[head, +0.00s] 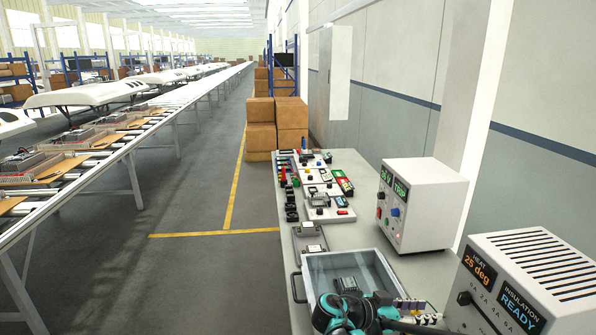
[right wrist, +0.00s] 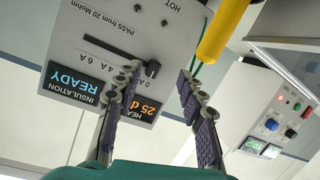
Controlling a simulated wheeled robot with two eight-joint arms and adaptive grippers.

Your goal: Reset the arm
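My right arm, teal and black, comes in at the bottom of the head view. Its gripper (head: 413,311) is above the bench by the near right corner of the grey tray, partly cut off by the frame. In the right wrist view the gripper's (right wrist: 160,75) two purple-padded fingers stand apart with nothing between them. Beyond them is the front of the white insulation tester (right wrist: 115,60), reading READY and 25 deg. The tester also stands at the lower right in the head view (head: 530,270). My left gripper is not in view.
The grey tray (head: 318,262) holds a dark device. A white power supply (head: 425,205) stands at the bench's right edge. Boards with small parts (head: 325,195) fill the far bench. A yellow tool (right wrist: 222,30) with a green wire is near the right finger.

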